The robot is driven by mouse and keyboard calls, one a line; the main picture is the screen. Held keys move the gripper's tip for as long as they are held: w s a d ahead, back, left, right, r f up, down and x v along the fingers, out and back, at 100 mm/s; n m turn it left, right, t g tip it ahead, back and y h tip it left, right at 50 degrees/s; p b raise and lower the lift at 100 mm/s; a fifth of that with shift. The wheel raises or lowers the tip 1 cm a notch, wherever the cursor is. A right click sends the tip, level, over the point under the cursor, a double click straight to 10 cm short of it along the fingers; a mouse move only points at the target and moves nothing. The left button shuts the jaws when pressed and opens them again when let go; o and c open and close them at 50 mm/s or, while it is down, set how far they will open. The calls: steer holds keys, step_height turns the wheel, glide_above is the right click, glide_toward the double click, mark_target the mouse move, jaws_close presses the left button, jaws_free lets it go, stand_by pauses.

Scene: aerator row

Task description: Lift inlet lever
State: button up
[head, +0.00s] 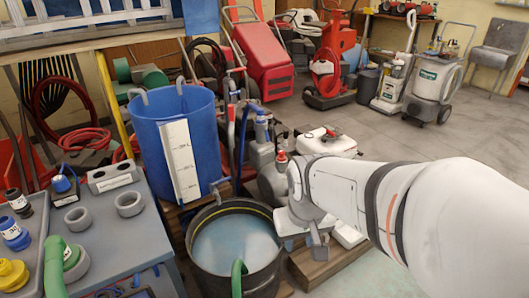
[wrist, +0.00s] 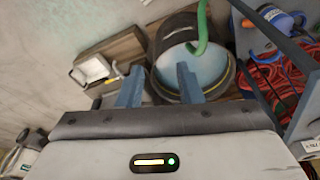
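I cannot single out the inlet lever with certainty. Blue upright fittings (head: 261,128) stand on pipes right of the blue tank (head: 190,135) in the head view. A small red-topped part (head: 282,160) sits by the grey pump (head: 272,182), partly behind my arm. My gripper (head: 318,245) is beside the right rim of the black tub (head: 205,272). In the wrist view my gripper (wrist: 158,88) has its two blue-grey fingers apart with nothing visibly between them. The black tub (wrist: 160,88) shows beyond the fingers.
A green hose (head: 238,278) hangs into the water-filled tub; it also shows in the wrist view (wrist: 202,30). A grey bench (head: 118,235) with rings and fittings stands at left. A wooden platform (head: 312,268) lies below my gripper.

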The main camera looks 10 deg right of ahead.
steer(key=w+d+f+t+h+b, duration=0.15)
steer(key=w+d+f, duration=0.3)
steer(key=w, duration=0.45)
steer(key=w+d+f+t+b, duration=0.25)
steer(key=w+d+f, duration=0.2)
steer(key=w, duration=0.35)
steer(key=w+d+f+t+b, duration=0.15)
steer(key=w+d+f, duration=0.3)
steer(key=w, duration=0.45)
steer(key=w+d+f+n+t+y+b, duration=0.1)
steer(key=w+d+f+t+b, duration=0.1)
steer(key=w+f, duration=0.3)
steer(key=w+d+f+t+y+b, duration=0.1)
steer(key=w+d+f+b, duration=0.2)
steer(key=w+f, duration=0.3)
steer(key=w+d+f+n+t+y+b, duration=0.1)
steer(key=w+f, duration=0.5)
steer(key=f, duration=0.6)
steer(key=shift+d+f+n+t+y+b, duration=0.2)
steer(key=shift+d+t+b, duration=0.3)
steer(key=shift+b, duration=0.3)
steer(key=shift+d+f+n+t+y+b, duration=0.1)
steer(key=shift+d+f+t+y+b, duration=0.1)
steer(key=shift+d+t+b, duration=0.4)
steer(key=shift+w+a+g, duration=0.2)
steer(key=shift+w+g, duration=0.05)
steer(key=shift+w, duration=0.1)
steer(key=shift+c, duration=0.3)
jaws_close()
